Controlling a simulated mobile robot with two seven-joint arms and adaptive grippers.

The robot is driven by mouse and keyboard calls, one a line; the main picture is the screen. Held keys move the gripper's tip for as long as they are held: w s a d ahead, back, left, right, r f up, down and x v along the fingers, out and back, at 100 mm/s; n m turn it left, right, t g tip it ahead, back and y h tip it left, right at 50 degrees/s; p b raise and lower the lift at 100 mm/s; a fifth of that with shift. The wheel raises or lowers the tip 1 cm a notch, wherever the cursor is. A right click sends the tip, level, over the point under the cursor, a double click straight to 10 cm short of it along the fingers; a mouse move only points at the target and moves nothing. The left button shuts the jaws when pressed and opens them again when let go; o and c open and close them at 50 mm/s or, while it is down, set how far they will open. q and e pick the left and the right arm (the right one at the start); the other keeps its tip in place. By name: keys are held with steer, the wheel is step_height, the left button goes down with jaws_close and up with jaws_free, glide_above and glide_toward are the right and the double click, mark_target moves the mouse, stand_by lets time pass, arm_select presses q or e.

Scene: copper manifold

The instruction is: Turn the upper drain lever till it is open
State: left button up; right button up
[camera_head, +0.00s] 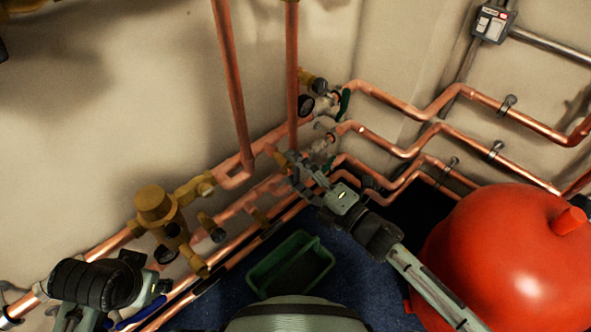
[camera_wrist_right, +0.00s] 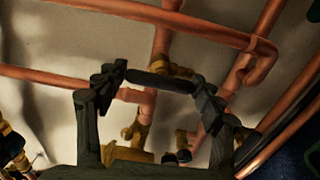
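A green lever (camera_head: 344,103) stands on a valve of the upper copper pipe, near the corner. I cannot tell for sure whether it is the upper drain lever. My right gripper (camera_head: 303,168) is below and left of it, in front of the pipes and small valves by the corner. In the right wrist view its two fingers (camera_wrist_right: 157,88) are wide apart. A dark bar (camera_wrist_right: 160,82) spans the gap between the fingertips; I cannot tell whether they touch it. My left gripper (camera_head: 150,285) shows only in part at the lower left; its fingertips are hidden.
Copper pipes (camera_head: 235,95) run along both walls. A brass valve body (camera_head: 155,205) sits on the left wall. A blue handle (camera_head: 135,318) is at the lower left. A red tank (camera_head: 515,260) fills the right. A green tray (camera_head: 258,280) lies on the blue floor.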

steer(key=shift+o, duration=0.8)
steer(key=shift+s+d, duration=0.1)
steer(key=v, duration=1.1)
steer(key=shift+s+d, duration=0.25)
steer(key=shift+d, duration=0.05)
steer(key=shift+s, duration=0.1)
